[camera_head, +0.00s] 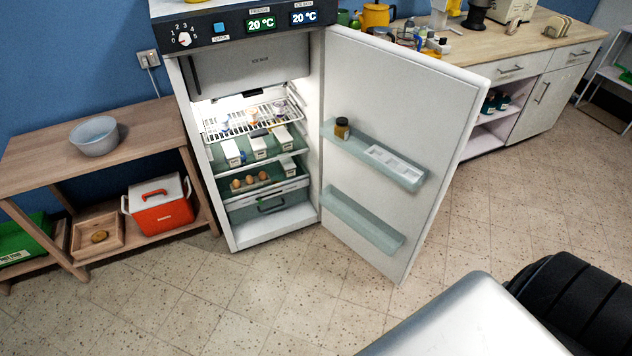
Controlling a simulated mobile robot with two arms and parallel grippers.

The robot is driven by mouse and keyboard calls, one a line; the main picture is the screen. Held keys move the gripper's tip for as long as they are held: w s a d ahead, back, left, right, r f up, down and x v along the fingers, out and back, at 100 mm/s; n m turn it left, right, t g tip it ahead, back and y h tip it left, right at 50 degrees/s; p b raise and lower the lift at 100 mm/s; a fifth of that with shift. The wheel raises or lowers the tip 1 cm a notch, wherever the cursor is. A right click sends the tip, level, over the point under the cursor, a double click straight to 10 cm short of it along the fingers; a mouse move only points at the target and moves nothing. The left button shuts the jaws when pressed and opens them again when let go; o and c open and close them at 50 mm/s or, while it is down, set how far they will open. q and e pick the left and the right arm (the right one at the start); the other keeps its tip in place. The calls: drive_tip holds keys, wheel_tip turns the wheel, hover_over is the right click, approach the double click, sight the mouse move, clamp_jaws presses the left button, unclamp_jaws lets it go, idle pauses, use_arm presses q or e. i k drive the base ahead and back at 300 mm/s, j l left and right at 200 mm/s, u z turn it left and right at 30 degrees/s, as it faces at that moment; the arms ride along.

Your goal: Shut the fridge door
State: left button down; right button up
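The white fridge (223,216) stands open in the middle of the view, its lit inside facing me. Its door (390,110) is swung wide out to the right, hinged on the fridge's right side. The door's inner face shows two greenish shelves, with a small dark jar (342,128) on the upper one. Inside are a wire rack, several white cartons, eggs and a bottom drawer. A silver and black part, which seems to be mine, fills the lower right corner, apart from the door in the picture. Neither gripper can be made out.
A wooden side table (150,130) stands left of the fridge, with a bowl (94,136) on top and an orange cooler (160,206) below. A counter (535,55) with a kettle (377,17) is behind the door. The tiled floor (240,300) in front is clear.

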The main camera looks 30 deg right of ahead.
sight(412, 116)
drive_tip(key=l+u, duration=0.85)
drive_tip(key=l, duration=0.2)
drive_tip(key=k+l+u, duration=0.15)
drive_tip(key=l+u, duration=0.3)
drive_tip(key=k+l, duration=0.15)
drive_tip(key=l, duration=0.35)
drive_tip(key=k+l, duration=0.15)
drive_tip(key=l, duration=0.3)
drive_tip(key=k+l, duration=0.15)
drive_tip(key=l, duration=0.35)
drive_tip(key=k+l, duration=0.15)
drive_tip(key=l, duration=0.35)
drive_tip(key=k+l, duration=0.15)
drive_tip(key=l, duration=0.35)
drive_tip(key=k+l, duration=0.15)
drive_tip(key=l, duration=0.3)
drive_tip(key=k+l, duration=0.15)
drive_tip(key=l, duration=0.35)
drive_tip(key=k+l, duration=0.15)
drive_tip(key=l, duration=0.35)
